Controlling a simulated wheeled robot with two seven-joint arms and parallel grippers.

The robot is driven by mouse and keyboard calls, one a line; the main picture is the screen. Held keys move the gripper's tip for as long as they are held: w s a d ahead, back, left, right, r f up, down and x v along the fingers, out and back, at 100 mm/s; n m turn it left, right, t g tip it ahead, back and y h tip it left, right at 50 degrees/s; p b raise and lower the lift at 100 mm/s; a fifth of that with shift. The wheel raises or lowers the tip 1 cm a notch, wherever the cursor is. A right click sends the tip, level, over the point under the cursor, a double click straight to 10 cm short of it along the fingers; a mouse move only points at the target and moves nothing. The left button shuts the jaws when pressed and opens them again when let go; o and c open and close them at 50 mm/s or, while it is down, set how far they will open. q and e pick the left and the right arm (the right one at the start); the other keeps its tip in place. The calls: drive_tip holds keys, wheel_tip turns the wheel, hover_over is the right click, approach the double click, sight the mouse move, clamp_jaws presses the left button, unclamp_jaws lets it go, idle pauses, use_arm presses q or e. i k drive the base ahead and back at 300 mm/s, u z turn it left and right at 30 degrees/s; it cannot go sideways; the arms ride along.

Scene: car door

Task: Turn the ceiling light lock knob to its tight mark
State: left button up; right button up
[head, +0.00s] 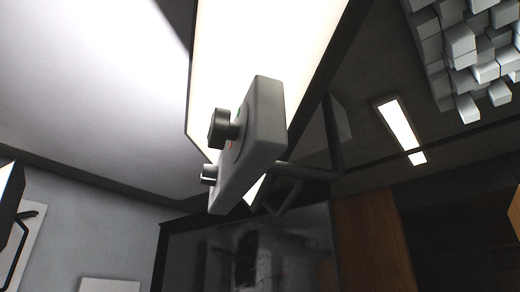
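The ceiling light (262,40) is a large, bright panel with a dark frame, at the upper middle of the head view. A grey bracket (264,125) hangs in front of its lower part, tilted. A round black knob (219,129) sticks out from the left face of the bracket. Small green and red marks show beside the knob's base; I cannot tell where the knob points. A smaller dark knob or stub (208,174) sits lower on the bracket. I cannot make out either of my grippers in this view.
A dark bent arm (325,165) runs behind the bracket. A cluster of pale blocks (465,45) hangs at the upper right. A dark screen or window (260,250) and a wooden panel (372,245) stand below. The space left of the knob looks clear.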

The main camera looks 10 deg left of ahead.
sight(222, 129)
drive_tip(key=z, duration=0.85)
drive_tip(key=k, duration=0.5)
drive_tip(key=u, duration=0.85)
